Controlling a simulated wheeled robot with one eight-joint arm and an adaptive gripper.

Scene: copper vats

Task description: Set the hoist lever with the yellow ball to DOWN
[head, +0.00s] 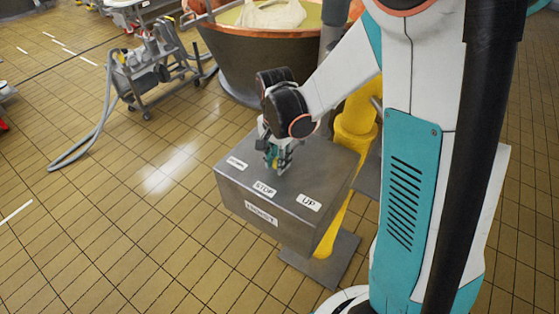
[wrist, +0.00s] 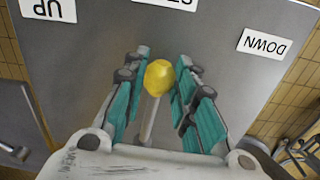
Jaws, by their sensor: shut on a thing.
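The hoist lever ends in a yellow ball (wrist: 159,77) on a thin grey rod (wrist: 149,118). My gripper (wrist: 162,66) is shut on the ball, with a teal finger on each side of it. In the head view my gripper (head: 274,160) is low over the top of the grey hoist box (head: 225,182) and mostly hides the lever. The box carries a DOWN label (wrist: 264,45) on the right of the wrist view, an UP label (wrist: 48,10) on the left and a STOP label (head: 264,188) between them. The lever's exact setting is hard to tell.
A yellow post (head: 357,118) stands behind the box. A copper vat (head: 235,55) with pale contents is beyond it. A wheeled pump cart (head: 150,70) with a grey hose (head: 85,145) stands at the upper left. The tiled floor left of the box is clear.

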